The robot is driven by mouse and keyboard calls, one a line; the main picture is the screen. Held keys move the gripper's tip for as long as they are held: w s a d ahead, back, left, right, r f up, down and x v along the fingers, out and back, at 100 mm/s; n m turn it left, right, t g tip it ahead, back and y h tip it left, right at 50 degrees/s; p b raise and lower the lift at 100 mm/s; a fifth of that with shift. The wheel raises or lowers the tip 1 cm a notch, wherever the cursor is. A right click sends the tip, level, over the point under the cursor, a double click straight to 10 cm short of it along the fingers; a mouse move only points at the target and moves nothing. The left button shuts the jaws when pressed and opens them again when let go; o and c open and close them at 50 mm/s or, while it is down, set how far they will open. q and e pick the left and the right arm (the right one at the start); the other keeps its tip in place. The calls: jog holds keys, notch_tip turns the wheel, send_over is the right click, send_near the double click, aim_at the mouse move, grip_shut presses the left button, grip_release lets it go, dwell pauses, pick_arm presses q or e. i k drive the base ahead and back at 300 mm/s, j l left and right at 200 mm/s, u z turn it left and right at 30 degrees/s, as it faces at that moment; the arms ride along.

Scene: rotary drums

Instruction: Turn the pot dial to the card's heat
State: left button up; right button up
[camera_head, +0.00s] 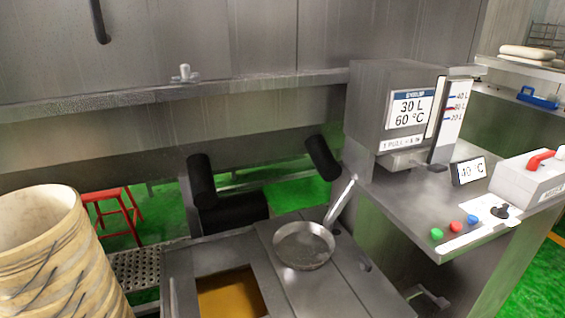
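A white card (407,108) with a blue header on the front of a steel box reads "30 L" and "60 °C". A small tilted display (470,171) on the steel counter reads "40 °C". A small black knob (500,212), which looks like the dial, sits on a white plate at the right of the counter's front edge. Its pointer is too small to read. Neither gripper can be made out in the head view, and nothing touches the knob.
Green (437,233), red (456,227) and blue (472,219) buttons line the panel left of the knob. A white box (530,180) with a red handle stands close behind it.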

aim_at(500, 211)
jog(key=z, duration=1.45)
jog(key=i+l+u, duration=0.1)
jog(key=u, duration=0.7)
jog(key=i+l+u, duration=0.2)
jog(key=l+u, duration=0.15)
jog(key=l, duration=0.2)
jog(key=i+l+u, duration=0.1)
jog(key=l+u, duration=0.3)
jog(key=l, duration=0.15)
jog(key=l+u, duration=0.35)
jog(key=l, duration=0.2)
